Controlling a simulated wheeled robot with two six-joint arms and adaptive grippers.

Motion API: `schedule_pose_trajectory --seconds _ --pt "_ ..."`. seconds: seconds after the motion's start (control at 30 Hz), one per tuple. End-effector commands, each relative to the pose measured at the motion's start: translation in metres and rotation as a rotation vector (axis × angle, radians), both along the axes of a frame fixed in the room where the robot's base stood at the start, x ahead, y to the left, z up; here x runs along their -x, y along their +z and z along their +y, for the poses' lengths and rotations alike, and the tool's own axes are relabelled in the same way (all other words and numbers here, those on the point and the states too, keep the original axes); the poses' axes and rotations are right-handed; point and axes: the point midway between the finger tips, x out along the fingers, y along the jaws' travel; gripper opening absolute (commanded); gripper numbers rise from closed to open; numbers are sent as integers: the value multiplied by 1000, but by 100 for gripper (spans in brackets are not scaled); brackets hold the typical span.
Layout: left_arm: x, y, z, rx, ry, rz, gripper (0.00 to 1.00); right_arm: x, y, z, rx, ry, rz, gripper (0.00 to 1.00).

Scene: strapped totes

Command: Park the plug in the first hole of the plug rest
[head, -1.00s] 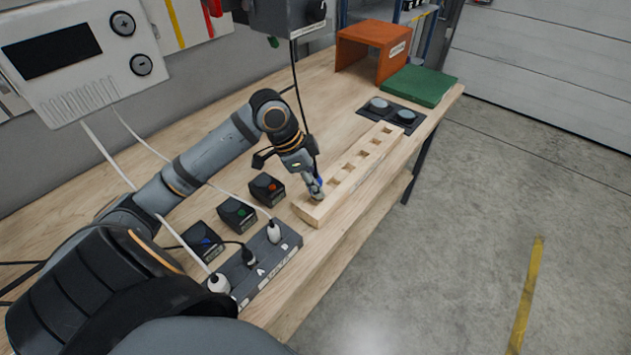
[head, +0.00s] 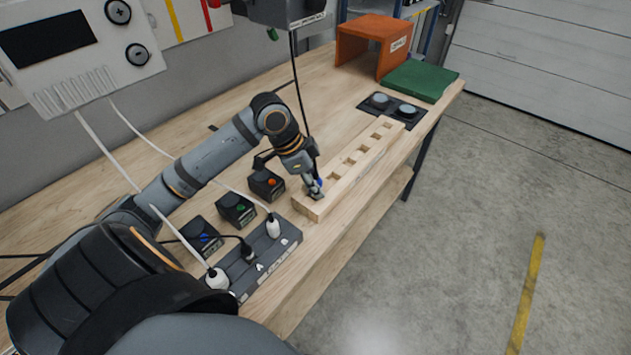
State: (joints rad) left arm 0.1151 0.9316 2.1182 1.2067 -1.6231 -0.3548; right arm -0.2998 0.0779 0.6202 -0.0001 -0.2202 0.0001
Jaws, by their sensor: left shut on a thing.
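The plug rest (head: 358,170) is a long pale wooden block with a row of square holes, lying along the front edge of the workbench. My left gripper (head: 315,188) is over its near end, pointing down, shut on the plug (head: 319,183). Only a small blue part of the plug shows; the fingers hide the rest. A black cable runs up from it to an overhead box. The plug is at the hole nearest the near end; I cannot tell how deep it sits. My right gripper is not in view.
A power strip (head: 291,238) with several plugs stands nearer, beside small black boxes with blue (head: 202,237), green (head: 237,210) and red (head: 267,184) buttons. Beyond the rest are a dark panel with two round discs (head: 394,108), a green pad (head: 420,81) and an orange stand (head: 374,45).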

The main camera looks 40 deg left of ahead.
Motion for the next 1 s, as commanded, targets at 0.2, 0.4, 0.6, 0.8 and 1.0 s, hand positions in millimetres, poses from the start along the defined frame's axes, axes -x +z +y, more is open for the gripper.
schedule_pose_trajectory --seconds 0.2,0.4,0.6,0.8,1.0 --pt "0 -5 0 0 0 0 0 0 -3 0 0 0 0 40" --pt "0 -5 0 0 0 0 0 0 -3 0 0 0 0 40" --pt "0 -5 0 0 0 0 50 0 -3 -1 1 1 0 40" --pt "0 -5 0 0 0 0 57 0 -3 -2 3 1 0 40" --pt "0 0 0 -1 -1 -1 57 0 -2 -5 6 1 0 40"
